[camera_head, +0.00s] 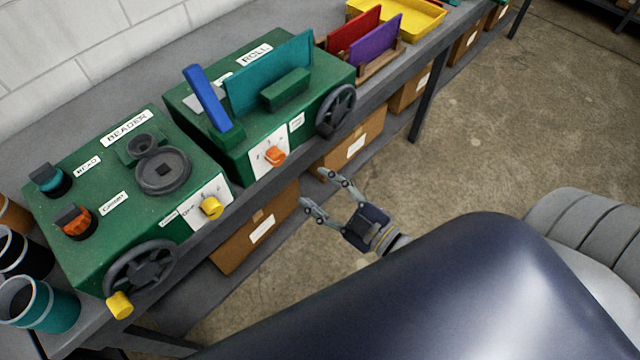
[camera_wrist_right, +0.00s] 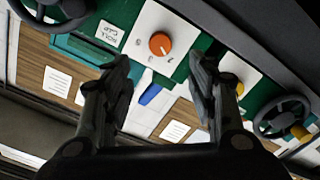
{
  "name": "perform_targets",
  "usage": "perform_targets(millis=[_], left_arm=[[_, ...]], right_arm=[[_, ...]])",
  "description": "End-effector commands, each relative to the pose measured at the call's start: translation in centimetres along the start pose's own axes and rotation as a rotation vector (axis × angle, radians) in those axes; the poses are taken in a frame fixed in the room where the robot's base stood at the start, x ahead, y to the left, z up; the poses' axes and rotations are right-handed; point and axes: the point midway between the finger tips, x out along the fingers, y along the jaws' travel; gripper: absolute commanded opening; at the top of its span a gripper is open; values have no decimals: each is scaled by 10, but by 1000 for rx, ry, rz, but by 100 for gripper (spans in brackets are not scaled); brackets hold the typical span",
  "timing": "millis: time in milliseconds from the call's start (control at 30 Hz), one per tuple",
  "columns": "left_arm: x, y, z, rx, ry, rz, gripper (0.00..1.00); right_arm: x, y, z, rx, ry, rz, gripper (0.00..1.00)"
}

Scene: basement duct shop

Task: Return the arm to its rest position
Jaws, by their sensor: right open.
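My right gripper (camera_head: 322,196) is open and empty in the head view. It hangs over the floor in front of the bench, below the green roll machine (camera_head: 255,95). In the right wrist view the two dark fingers (camera_wrist_right: 162,85) stand apart with nothing between them. The orange knob (camera_head: 274,156) on the roll machine's white panel lies beyond the fingers; it also shows in the wrist view (camera_wrist_right: 160,43). The gripper is apart from the knob. My left gripper is in neither view.
The green beader machine (camera_head: 105,190) stands left on the bench, with a yellow knob (camera_head: 211,207) and a handwheel (camera_head: 141,270). Cardboard boxes (camera_head: 256,232) sit on the shelf below. A yellow tray (camera_head: 425,22) is at the far end. The concrete floor (camera_head: 500,120) is clear at right.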

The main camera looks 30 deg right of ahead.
Motion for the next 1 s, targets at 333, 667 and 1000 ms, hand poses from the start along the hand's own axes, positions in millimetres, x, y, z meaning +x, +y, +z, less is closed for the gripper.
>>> perform_targets(millis=[333,667,1000], left_arm=[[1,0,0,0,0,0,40],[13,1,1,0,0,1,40],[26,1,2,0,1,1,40]], right_arm=[[0,-5,13,10,-27,-5,53],[-36,-93,194,190,-446,-74,53],[-155,-234,350,417,-983,-186,53]])
